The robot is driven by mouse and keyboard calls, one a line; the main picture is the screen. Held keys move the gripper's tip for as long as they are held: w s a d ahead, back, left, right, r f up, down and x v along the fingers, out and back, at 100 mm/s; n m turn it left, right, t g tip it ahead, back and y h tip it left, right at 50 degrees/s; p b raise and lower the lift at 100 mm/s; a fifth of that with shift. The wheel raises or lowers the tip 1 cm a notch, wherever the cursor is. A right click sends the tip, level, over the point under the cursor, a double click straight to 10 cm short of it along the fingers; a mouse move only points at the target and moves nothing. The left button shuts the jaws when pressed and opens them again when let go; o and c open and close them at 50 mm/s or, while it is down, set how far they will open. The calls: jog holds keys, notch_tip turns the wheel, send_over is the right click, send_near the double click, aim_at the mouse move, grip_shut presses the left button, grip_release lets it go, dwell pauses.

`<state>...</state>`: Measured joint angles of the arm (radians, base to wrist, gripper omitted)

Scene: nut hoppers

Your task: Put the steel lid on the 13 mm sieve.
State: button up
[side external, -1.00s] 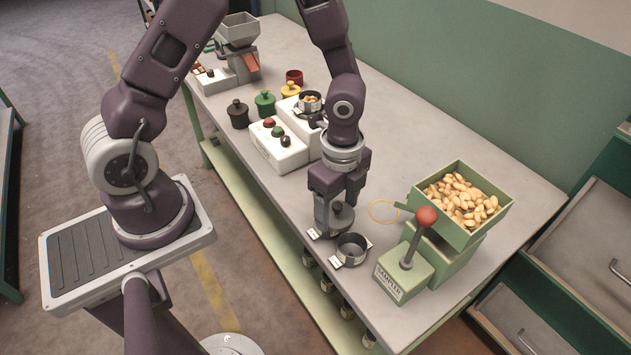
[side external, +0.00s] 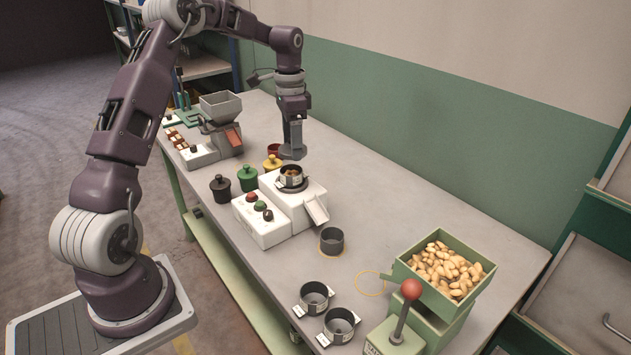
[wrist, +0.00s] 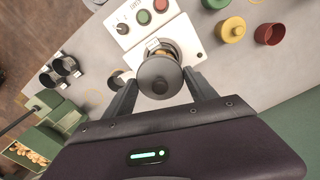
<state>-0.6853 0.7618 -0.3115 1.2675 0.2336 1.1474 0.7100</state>
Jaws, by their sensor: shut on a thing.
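The steel lid (side external: 292,153), a grey disc with a dark knob, is held by my gripper (side external: 293,143). In the wrist view, the lid (wrist: 158,72) sits between the two fingers of my gripper (wrist: 162,84). A sieve (side external: 291,181) with a white label and nuts inside stands on the white machine. The lid is just above and slightly behind it in the side view, apparently apart from it. In the wrist view, the lid covers much of the sieve; its label (wrist: 153,44) shows but is too small to read.
The white machine (side external: 262,228) has coloured buttons and a chute. Black (side external: 221,188), green (side external: 247,178) and yellow (side external: 272,164) knobbed pots stand beside it. A dark cup (side external: 331,240) and two labelled sieves (side external: 314,297) (side external: 340,325) stand nearer. A green nut hopper (side external: 440,275) is at right.

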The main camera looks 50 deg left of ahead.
jog(key=shift+a+r, duration=0.15)
jog(key=shift+a, duration=0.3)
jog(key=shift+f, duration=2.75)
jog(key=shift+f, duration=0.45)
jog(key=o, duration=1.6)
jog(key=shift+o, duration=0.2)
